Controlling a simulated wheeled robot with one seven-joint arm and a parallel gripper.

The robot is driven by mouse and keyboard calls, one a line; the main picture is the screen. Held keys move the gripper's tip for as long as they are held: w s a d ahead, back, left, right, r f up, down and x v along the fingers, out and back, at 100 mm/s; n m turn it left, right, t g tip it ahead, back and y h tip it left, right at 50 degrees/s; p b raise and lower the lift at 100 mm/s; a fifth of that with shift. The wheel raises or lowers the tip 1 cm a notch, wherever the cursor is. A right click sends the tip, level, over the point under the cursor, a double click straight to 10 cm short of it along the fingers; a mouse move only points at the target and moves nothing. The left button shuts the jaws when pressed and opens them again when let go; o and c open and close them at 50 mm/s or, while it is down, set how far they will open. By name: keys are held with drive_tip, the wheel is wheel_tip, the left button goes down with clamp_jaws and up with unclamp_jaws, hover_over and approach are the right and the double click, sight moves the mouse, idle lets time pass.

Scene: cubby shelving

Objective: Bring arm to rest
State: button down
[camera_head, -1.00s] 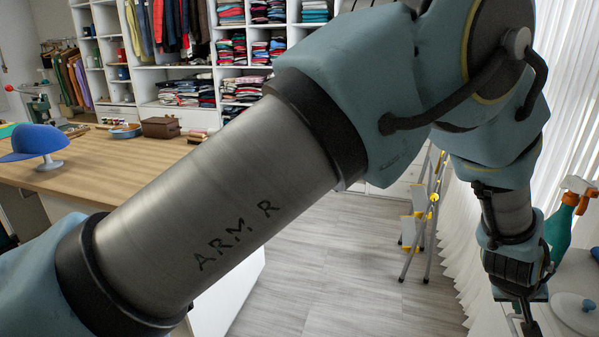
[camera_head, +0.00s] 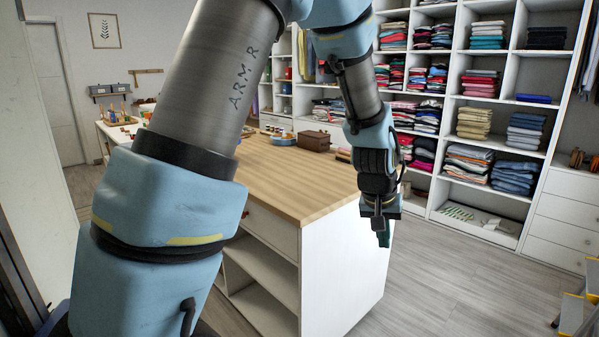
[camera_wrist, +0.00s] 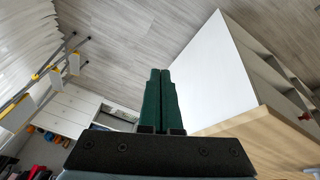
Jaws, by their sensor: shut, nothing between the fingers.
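My gripper (camera_head: 383,238) hangs pointing down in the head view, beside the right end of the wooden-topped island. In the wrist view my gripper (camera_wrist: 160,75) shows its two dark green fingers together, with nothing between them. My arm crosses the left and middle of the head view, with its upper links raised and its forearm bent down. It hides part of the island and the wall behind.
The island (camera_head: 290,180) has a wooden top and white sides, close to my gripper. Cubby shelving (camera_head: 455,95) with folded clothes stands behind.

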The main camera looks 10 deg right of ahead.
drive_tip(key=w+a+r+n+y, duration=0.2)
drive_tip(key=a+n, duration=0.1)
drive_tip(key=a, duration=1.7)
drive_tip(key=s+a, duration=0.3)
drive_tip(key=a, duration=0.3)
drive_tip(key=s+a+n+y, duration=0.1)
drive_tip(key=s+a, duration=0.1)
drive_tip(key=a, duration=0.4)
drive_tip(key=shift+s+a+r+n+g, duration=0.3)
drive_tip(key=shift+s+a+g, duration=0.1)
